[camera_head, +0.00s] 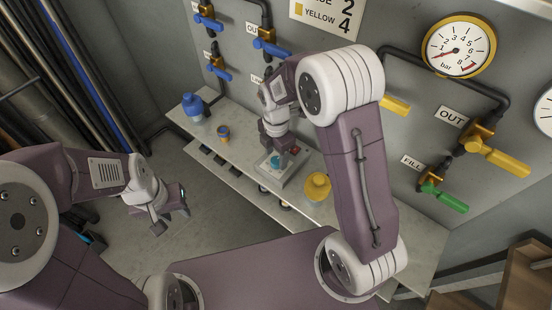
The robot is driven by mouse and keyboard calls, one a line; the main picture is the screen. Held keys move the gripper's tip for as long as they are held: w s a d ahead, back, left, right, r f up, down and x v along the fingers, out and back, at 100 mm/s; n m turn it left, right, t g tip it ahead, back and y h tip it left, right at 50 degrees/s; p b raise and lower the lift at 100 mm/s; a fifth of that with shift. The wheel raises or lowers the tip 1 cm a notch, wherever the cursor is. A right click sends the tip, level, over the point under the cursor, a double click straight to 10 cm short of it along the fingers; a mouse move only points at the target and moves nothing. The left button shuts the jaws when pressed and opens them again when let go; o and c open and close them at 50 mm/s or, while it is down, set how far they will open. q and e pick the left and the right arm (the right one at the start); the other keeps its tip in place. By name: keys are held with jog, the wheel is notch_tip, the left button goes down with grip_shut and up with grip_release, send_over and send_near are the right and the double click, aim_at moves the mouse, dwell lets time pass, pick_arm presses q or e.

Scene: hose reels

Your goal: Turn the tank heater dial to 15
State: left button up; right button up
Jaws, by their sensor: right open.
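A small light grey box (284,178) stands on the shelf under the wall. On its top are a teal-blue dial (275,161) and a small red part (294,150). I take the teal part to be the heater dial; its scale and setting are too small to read. My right gripper (271,149) points down just above the dial, open, and partly covers it. I cannot tell whether its fingers touch the dial. My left gripper (171,221) hangs over the floor to the left, away from the box, with its fingers apart and empty.
The wall has blue-handled valves, a pressure gauge (459,45), and yellow (497,159) and green (445,199) valve handles.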

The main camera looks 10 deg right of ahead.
jog(key=shift+f, duration=0.85)
jog(key=shift+c, duration=0.3)
grip_shut()
jog(key=shift+r, duration=0.1)
